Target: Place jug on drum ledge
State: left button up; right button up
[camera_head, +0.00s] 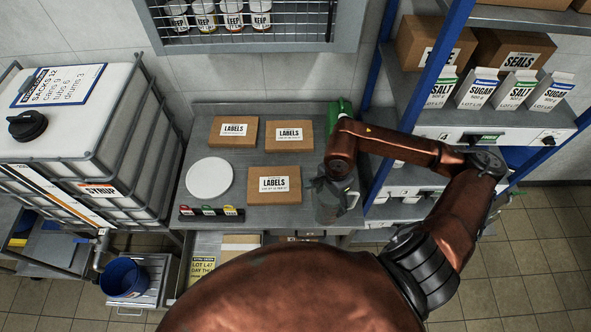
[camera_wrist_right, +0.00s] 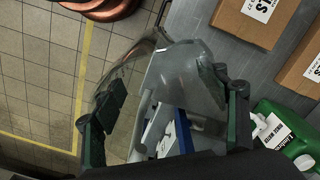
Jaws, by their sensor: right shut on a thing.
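A clear, see-through jug (camera_head: 328,214) with a handle is at the front right corner of the grey table. My right gripper (camera_head: 336,186) is shut on it from above. In the right wrist view the jug (camera_wrist_right: 185,70) lies between the two dark fingers of the right gripper (camera_wrist_right: 165,115). I cannot tell whether its base touches the table or hangs just above it. I cannot make out a drum ledge for certain in either view. My left gripper is not in view.
Several LABELS boxes (camera_head: 274,185) and a white round plate (camera_head: 209,178) are on the table. A green container (camera_head: 340,112) stands behind my right wrist and also shows in the wrist view (camera_wrist_right: 285,135). Shelving (camera_head: 478,118) with cartons is at right, a caged SYRUP tank (camera_head: 98,188) at left.

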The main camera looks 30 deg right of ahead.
pick_arm(q)
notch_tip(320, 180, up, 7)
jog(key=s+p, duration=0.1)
jog(key=p, duration=0.5)
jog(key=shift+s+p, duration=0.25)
jog(key=shift+p, duration=0.15)
pick_arm(e)
jog(key=w+d+f, duration=0.2)
jog(key=w+f, duration=0.4)
jog(key=w+d+f, duration=0.3)
jog(key=w+f, duration=0.3)
jog(key=f, duration=0.1)
jog(key=shift+w+d, duration=0.25)
jog(key=shift+w, duration=0.05)
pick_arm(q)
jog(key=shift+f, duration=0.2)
pick_arm(e)
jog(key=shift+f, duration=0.2)
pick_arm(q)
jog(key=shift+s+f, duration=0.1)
pick_arm(e)
jog(key=o, duration=1.2)
jog(key=shift+r, duration=0.1)
jog(key=shift+o, duration=0.2)
